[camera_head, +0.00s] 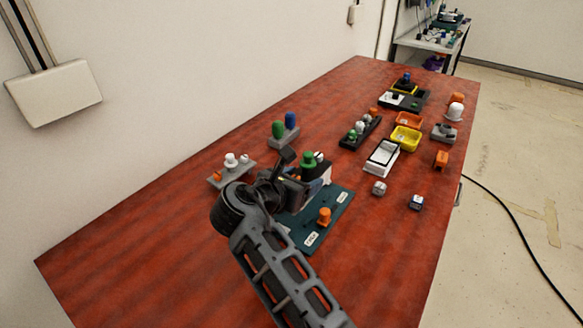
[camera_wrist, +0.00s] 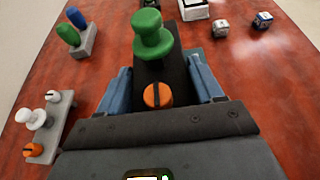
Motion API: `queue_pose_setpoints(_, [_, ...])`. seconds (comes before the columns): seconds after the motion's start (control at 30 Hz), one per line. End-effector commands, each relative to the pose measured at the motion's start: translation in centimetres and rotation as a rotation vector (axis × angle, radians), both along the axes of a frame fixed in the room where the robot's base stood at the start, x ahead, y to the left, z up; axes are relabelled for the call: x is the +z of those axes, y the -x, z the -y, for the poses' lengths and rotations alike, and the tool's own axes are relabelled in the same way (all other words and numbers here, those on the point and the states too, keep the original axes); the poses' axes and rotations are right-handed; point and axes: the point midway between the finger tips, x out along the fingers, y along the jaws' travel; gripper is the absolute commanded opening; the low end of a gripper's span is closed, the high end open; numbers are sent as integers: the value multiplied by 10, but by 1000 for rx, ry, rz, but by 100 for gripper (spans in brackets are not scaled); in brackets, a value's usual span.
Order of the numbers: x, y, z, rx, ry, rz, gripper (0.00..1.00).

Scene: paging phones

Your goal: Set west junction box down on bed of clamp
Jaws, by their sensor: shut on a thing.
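A dark box with a green knob (camera_wrist: 152,38) and an orange slotted knob (camera_wrist: 157,95) on top, seemingly the west junction box (camera_wrist: 176,70), sits between my gripper's fingers in the wrist view. In the head view, its green knob (camera_head: 308,160) shows beside my gripper (camera_head: 292,178). My gripper is shut on this box, above or at a teal board (camera_head: 337,207) with an orange knob (camera_head: 325,216) and white labels. The board seems to be part of the clamp. My arm and the box hide the clamp's bed; I cannot tell whether the box touches it.
A grey block with green and blue pegs (camera_head: 284,130) stands behind left. A grey plate with white knobs (camera_head: 232,170) is left of my gripper. A white tray (camera_head: 382,157), yellow bin (camera_head: 405,138) and small cubes (camera_head: 379,188) are to the right. The red table's front left is clear.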

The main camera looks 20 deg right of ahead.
Motion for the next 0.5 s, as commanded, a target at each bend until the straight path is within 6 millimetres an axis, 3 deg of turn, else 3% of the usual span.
queue_pose_setpoints(0.1, [-12,0,0,-1,1,-1,29])
queue_pose_setpoints(0.5, [-28,0,0,1,0,0,29])
